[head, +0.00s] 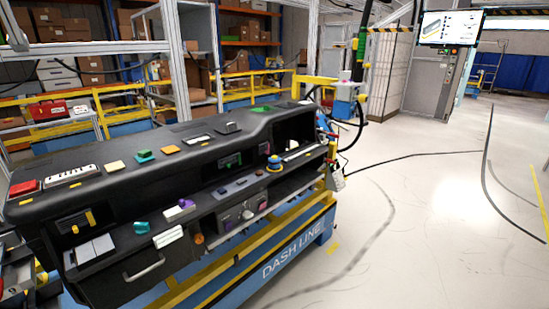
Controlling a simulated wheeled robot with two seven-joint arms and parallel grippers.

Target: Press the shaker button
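The long black dashboard module (185,155) stands on a blue and yellow stand to the left of centre. Its top carries a red block (23,188), a white panel with dark marks (70,175), a teal control (144,156), an orange-yellow pad (170,149) and a dark raised piece (227,127). I cannot tell which one is the shaker button. Neither gripper can be made out in the head view.
The stand (290,262) reads "DASH LINE". Open grey floor (430,220) lies to the right, crossed by dark cables. Shelves with boxes and yellow rails (75,128) stand behind the module. A screen (450,27) hangs at the back right.

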